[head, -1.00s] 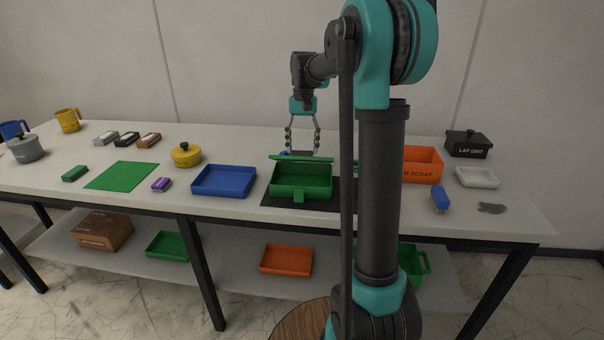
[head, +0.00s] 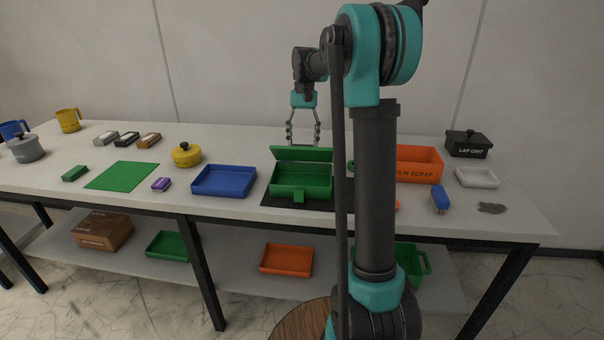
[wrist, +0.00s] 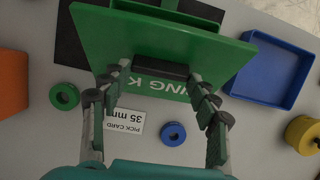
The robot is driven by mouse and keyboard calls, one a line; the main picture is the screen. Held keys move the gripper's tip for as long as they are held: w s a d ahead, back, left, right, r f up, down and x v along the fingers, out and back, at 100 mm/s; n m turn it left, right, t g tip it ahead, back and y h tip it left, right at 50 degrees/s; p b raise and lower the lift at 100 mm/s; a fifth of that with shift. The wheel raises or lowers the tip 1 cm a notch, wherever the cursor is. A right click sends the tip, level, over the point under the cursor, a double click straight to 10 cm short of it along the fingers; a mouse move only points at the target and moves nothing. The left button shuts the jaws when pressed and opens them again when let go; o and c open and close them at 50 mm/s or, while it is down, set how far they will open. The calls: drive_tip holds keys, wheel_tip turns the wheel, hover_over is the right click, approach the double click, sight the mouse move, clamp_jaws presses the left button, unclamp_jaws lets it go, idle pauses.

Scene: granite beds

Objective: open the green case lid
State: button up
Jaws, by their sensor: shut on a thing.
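The green case (head: 300,183) stands on a dark mat (head: 345,193) on the bench. Its lid (head: 302,154) is raised at the rear and tilted up, with the inside of the case partly showing from the front. My gripper (head: 303,140) is behind the lid in the head view, its fingertips partly hidden by it. In the wrist view, my gripper (wrist: 153,78) has its fingers at both ends of a black handle (wrist: 160,71) on the lid (wrist: 150,40). It is shut on that handle. Part of the lid's white lettering shows below the handle.
A blue tray (head: 223,182) is left of the case, an orange bin (head: 418,164) right. A yellow pot (head: 186,155) stands farther left.

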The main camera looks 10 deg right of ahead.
drive_tip(key=shift+w+d+r, duration=0.2)
drive_tip(key=shift+w+r, duration=0.05)
drive_tip(key=shift+w, duration=0.4)
drive_tip(key=shift+g, duration=0.3)
drive_tip(key=shift+w+d+r, duration=0.15)
drive_tip(key=shift+w+d, duration=0.05)
drive_tip(key=shift+w, duration=0.45)
drive_tip(key=shift+w, duration=0.15)
drive_tip(key=shift+w+d+r+g, duration=0.1)
drive_tip(key=shift+w+d+g, duration=0.05)
drive_tip(key=shift+w+g, duration=0.3)
drive_tip(key=shift+y, duration=0.3)
